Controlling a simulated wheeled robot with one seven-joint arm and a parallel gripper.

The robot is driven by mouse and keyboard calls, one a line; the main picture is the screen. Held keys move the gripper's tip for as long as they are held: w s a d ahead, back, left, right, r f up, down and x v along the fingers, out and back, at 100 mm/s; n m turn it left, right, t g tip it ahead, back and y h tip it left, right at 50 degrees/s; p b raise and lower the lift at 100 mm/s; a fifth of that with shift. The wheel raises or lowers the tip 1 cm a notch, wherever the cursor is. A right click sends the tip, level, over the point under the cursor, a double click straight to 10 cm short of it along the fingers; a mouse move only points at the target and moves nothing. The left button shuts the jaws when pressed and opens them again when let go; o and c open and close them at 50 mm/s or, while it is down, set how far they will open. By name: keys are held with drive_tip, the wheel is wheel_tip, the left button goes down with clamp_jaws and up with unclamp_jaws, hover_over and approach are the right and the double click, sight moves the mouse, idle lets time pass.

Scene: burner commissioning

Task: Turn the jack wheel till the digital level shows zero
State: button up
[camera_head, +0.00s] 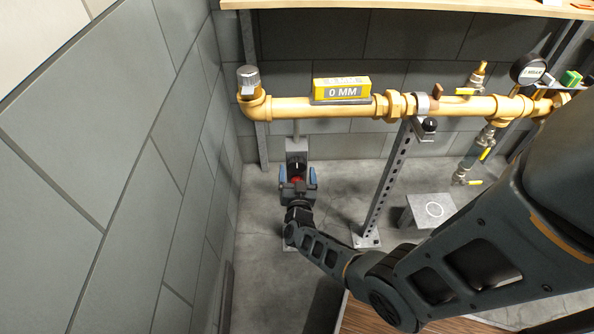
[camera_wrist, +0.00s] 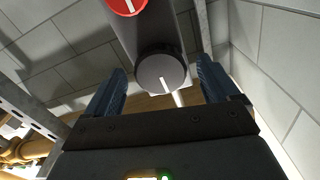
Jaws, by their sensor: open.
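The digital level (camera_head: 341,90) is a yellow box on top of the brass pipe (camera_head: 300,106), and its display reads "0 MM". Below the pipe's left part stands a grey jack (camera_head: 297,148). In the wrist view a round black knob (camera_wrist: 161,70) with a white line faces me, and a red disc (camera_wrist: 127,5) with a white mark is partly cut off at the top edge. I cannot tell for sure which of the two is the jack wheel. My gripper (camera_head: 297,178) is at the jack. Its blue fingers (camera_wrist: 160,82) are open, one on each side of the black knob, with visible gaps.
A perforated post (camera_head: 388,185) with a clamp supports the pipe right of the jack. A small grey stool (camera_head: 428,211) stands beyond it. Valves and a gauge (camera_head: 528,69) sit at the right. A block wall is close on the left.

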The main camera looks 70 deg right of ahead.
drive_tip(key=v, duration=0.6)
drive_tip(key=shift+s+a+p, duration=0.15)
drive_tip(key=shift+a+p, duration=0.05)
drive_tip(key=shift+p, duration=0.2)
drive_tip(key=s+a+r+n+t+y, duration=0.5)
drive_tip(key=a+r, duration=0.2)
drive_tip(key=a, duration=0.3)
drive_tip(key=s+a+r+n+t+y, duration=0.45)
drive_tip(key=s+a+r, duration=0.2)
drive_tip(key=a, duration=0.45)
drive_tip(key=s+a+r+n+y, duration=0.3)
drive_tip(key=a+r, duration=0.1)
drive_tip(key=r, duration=0.5)
drive_tip(key=s+a+r+n+g+y, duration=0.1)
drive_tip(key=s+a+r+n+y, duration=0.2)
drive_tip(key=r, duration=0.6)
drive_tip(key=shift+s+a+r+y, duration=0.35)
drive_tip(key=shift+a+y, duration=0.2)
drive_tip(key=shift+a, duration=0.35)
drive_tip(key=shift+f+g, duration=0.1)
drive_tip(key=shift+g, duration=0.15)
